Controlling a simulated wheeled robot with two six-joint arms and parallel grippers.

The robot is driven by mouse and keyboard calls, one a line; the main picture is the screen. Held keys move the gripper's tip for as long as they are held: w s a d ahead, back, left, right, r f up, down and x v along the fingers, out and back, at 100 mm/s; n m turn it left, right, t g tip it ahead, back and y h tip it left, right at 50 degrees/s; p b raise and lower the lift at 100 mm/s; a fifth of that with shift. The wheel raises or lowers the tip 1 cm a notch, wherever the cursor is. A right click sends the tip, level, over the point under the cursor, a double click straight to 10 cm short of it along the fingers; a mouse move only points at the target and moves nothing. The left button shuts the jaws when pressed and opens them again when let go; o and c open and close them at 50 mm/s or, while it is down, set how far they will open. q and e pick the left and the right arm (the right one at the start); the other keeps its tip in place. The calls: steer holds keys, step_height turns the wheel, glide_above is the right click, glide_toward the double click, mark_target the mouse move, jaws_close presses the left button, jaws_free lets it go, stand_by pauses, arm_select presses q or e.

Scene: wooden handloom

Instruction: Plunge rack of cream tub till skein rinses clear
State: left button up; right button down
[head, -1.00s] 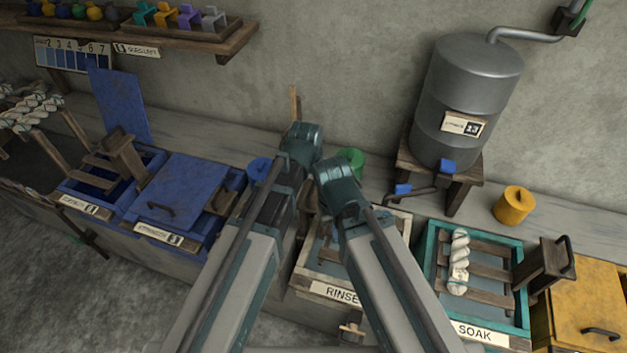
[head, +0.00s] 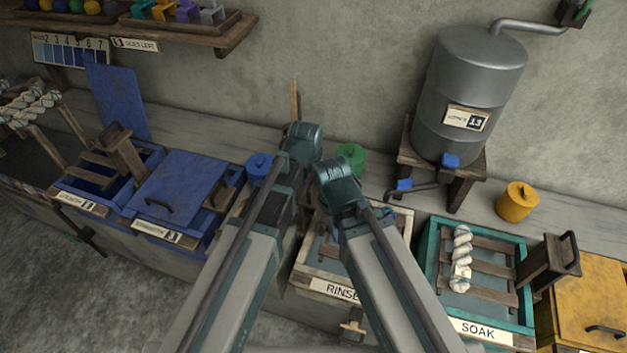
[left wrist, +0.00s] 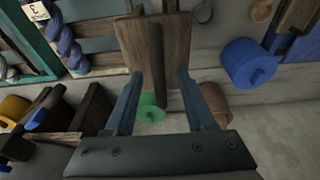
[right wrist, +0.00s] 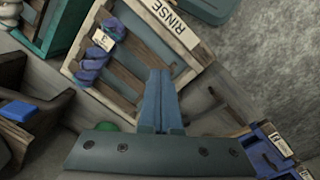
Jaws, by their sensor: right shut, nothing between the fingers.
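The cream tub (head: 407,222), marked RINSE, stands mid-row, largely hidden behind my arms in the head view. Its slatted rack (right wrist: 126,72) carries a blue-purple skein (right wrist: 95,57) with a tag, seen in the right wrist view. The skein also shows at upper left in the left wrist view (left wrist: 70,47). My left gripper (left wrist: 160,88) is open, its fingers apart on either side of the bar of an upright wooden handle (left wrist: 137,40), with gaps both sides. My right gripper (right wrist: 158,85) is shut and empty over the tub's near part. The head view hides both sets of fingertips.
The teal SOAK tub (head: 430,262) with a pale skein (head: 461,257) is to the right, beside a yellow lidded tub (head: 590,300). Blue tubs (head: 180,190) are at left. A green pot (head: 349,157) and a metal tank (head: 466,95) stand behind.

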arm_select(q)
jaws_close()
steer(key=s+b+x, duration=0.1)
steer(key=b+x, duration=0.5)
steer(key=s+b+x, duration=0.1)
steer(key=b+x, duration=0.5)
steer(key=s+a+f+b+x, duration=0.1)
steer(key=s+b+x, duration=0.1)
steer(key=b+x, duration=0.4)
steer(key=shift+a, duration=0.1)
steer(key=shift+r, duration=0.15)
stand_by(1.3)
